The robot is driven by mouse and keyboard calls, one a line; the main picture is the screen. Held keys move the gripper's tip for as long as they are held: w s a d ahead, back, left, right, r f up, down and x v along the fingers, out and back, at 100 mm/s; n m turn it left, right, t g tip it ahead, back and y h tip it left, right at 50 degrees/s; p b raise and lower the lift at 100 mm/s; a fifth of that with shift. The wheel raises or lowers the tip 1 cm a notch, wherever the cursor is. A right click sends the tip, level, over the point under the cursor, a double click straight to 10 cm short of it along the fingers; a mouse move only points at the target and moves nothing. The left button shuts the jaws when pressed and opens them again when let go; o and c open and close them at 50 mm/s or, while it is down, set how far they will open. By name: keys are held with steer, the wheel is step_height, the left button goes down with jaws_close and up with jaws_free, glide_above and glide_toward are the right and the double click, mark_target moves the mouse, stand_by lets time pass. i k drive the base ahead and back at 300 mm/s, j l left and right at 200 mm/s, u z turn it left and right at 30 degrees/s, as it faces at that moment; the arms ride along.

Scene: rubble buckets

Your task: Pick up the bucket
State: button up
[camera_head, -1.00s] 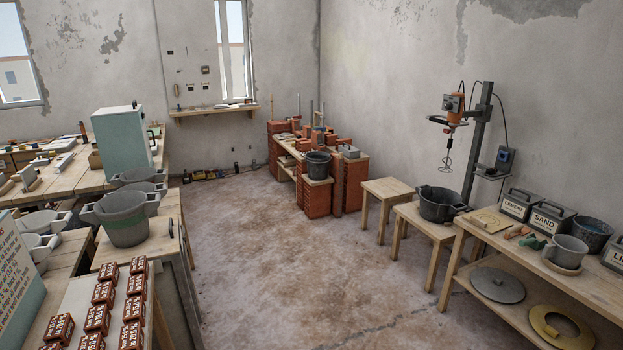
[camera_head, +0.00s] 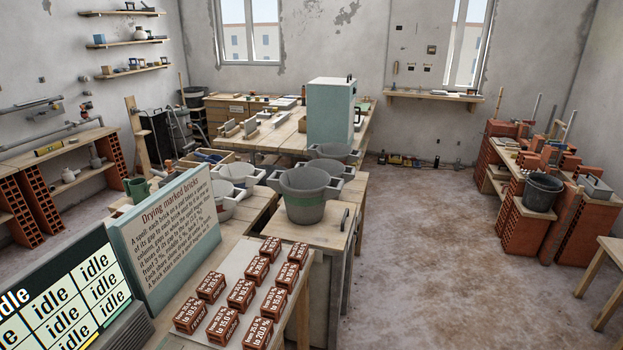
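Two kinds of bucket show, and I cannot tell which one the task means. A dark bucket (camera_head: 542,191) stands upright on a low ledge of the brick-built bench at the right. Several grey tubs with lugs (camera_head: 236,175) stand close behind and left of the banded bucket. My gripper is not in view.
Marked bricks (camera_head: 241,293) lie on a pale board in front. A sign (camera_head: 173,236) and a screen reading "idle" (camera_head: 65,290) stand at the left. A pale green cabinet (camera_head: 331,113) stands behind. The floor (camera_head: 430,250) right of the bench is clear.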

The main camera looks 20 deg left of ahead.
mark_target(306, 192)
steer(key=i+j+z, duration=0.1)
steer(key=i, duration=1.75)
steer(key=i+u, duration=0.65)
steer(key=u, duration=0.15)
steer(key=i+l+u, duration=0.2)
steer(key=u, duration=0.2)
steer(key=i+u, duration=0.4)
steer(key=i+l+u, duration=0.15)
steer(key=u, duration=0.25)
steer(key=i+l+u, duration=0.25)
steer(key=u, duration=0.2)
steer(key=i, duration=0.05)
